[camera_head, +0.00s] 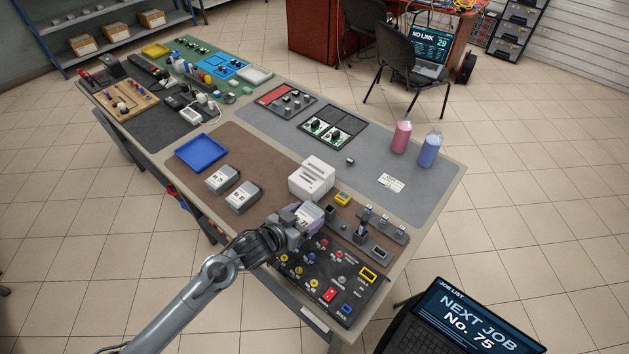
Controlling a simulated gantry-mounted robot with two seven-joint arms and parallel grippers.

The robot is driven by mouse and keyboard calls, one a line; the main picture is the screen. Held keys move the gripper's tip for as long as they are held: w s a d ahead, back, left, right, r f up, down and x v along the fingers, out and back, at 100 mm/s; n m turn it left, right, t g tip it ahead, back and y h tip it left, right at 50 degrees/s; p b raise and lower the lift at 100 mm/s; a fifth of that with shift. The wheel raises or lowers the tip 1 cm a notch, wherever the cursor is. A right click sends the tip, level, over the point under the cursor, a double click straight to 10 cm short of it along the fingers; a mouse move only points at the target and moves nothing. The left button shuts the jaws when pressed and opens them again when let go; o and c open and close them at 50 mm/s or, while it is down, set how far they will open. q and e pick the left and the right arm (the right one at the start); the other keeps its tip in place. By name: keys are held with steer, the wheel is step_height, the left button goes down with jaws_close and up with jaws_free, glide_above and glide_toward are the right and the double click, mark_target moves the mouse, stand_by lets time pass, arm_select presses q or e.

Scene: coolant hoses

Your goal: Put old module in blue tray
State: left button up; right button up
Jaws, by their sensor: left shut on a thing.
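The blue tray (202,153) lies empty on the left part of the brown mat. My left gripper (299,221) is shut on a light grey module (311,211) with a dark number on its label. The held module is at the upper edge of the dark control panel (330,278), right of the tray and apart from it. I cannot tell whether it still touches the panel. Two similar grey modules, a left one (222,180) and a right one (244,197), lie on the mat between the tray and my gripper. My right gripper is not in view.
A white slotted box (312,179) stands on the mat just behind my gripper. A yellow item (343,199) and a rack of small grey parts (380,225) are to the right. A pink bottle (401,137) and a blue bottle (430,149) stand farther back.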

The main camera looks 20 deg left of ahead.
arm_select(q)
steer(key=shift+d+r, duration=0.15)
steer(key=shift+d, duration=0.2)
steer(key=shift+s+d+f, duration=0.15)
steer(key=shift+d+f, duration=0.05)
steer(key=shift+f, duration=0.1)
steer(key=shift+s+d+f, duration=0.3)
steer(key=shift+s+d, duration=0.25)
steer(key=shift+d, duration=0.05)
steer(key=s+r+n+y+p, duration=0.1)
steer(key=s+r+p, duration=0.2)
steer(key=r+p, duration=0.6)
steer(key=s+r+n+y+p, duration=0.1)
steer(key=s+r+p, duration=0.2)
steer(key=r+p, duration=0.7)
steer(key=s+r+n+y+p, duration=0.1)
steer(key=s+r+p, duration=0.2)
steer(key=r+p, duration=0.6)
steer(key=shift+s+a+r+t+y+p, duration=0.3)
steer(key=shift+s+a+r+y+p, duration=0.05)
steer(key=shift+s+a+r+y, duration=0.1)
